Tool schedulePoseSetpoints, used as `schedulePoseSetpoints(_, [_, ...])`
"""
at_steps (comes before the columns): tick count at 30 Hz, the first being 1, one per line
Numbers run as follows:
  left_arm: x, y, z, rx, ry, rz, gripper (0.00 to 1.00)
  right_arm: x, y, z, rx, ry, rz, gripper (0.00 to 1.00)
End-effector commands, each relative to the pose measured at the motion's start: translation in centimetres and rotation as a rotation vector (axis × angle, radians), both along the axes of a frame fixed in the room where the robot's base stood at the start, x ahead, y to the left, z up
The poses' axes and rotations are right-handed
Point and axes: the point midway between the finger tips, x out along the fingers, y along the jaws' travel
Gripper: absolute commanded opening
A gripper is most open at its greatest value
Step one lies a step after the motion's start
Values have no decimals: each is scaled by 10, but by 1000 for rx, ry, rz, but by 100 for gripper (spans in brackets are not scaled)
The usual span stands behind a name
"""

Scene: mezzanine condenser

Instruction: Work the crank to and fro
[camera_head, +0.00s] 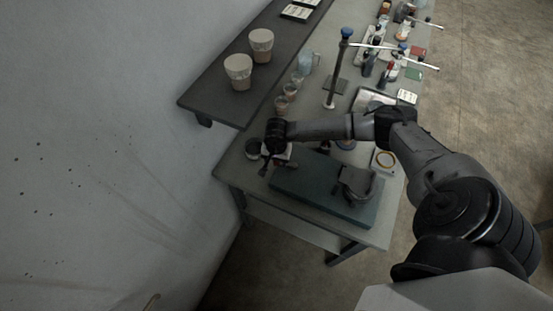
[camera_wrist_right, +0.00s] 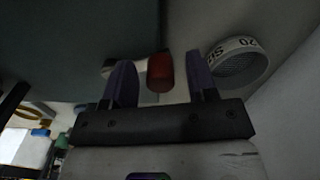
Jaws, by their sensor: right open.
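In the wrist view a short red cylindrical handle (camera_wrist_right: 160,72), which looks like the crank's grip, shows between the two fingers of my right gripper (camera_wrist_right: 158,75). The fingers stand apart, with gaps on both sides of the handle. A pale bar beside the left finger may be the crank arm; how it joins the handle is hidden. In the head view my right gripper (camera_head: 267,165) is over the left end of a blue-grey slab (camera_head: 312,196) on the bench. The crank is hard to make out there. My left gripper is not in view.
A lettered ring with mesh (camera_wrist_right: 238,64) lies close to the right finger. A grey device (camera_head: 357,183) sits on the slab's right part. A dark shelf (camera_head: 215,92) with two pale cups overhangs the bench (camera_head: 233,170). Jars and a stand (camera_head: 337,75) are farther back.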

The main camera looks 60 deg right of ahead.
Motion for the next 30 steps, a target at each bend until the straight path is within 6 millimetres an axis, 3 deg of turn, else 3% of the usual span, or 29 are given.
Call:
schedulePoseSetpoints(5, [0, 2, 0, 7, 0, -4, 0, 0, 0, 0, 0, 0, 0, 53])
schedulePoseSetpoints(21, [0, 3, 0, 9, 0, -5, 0, 0, 0, 0, 0, 0, -1, 1])
schedulePoseSetpoints(30, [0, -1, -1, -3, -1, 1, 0, 1, 1, 0, 0, -1, -3, 0])
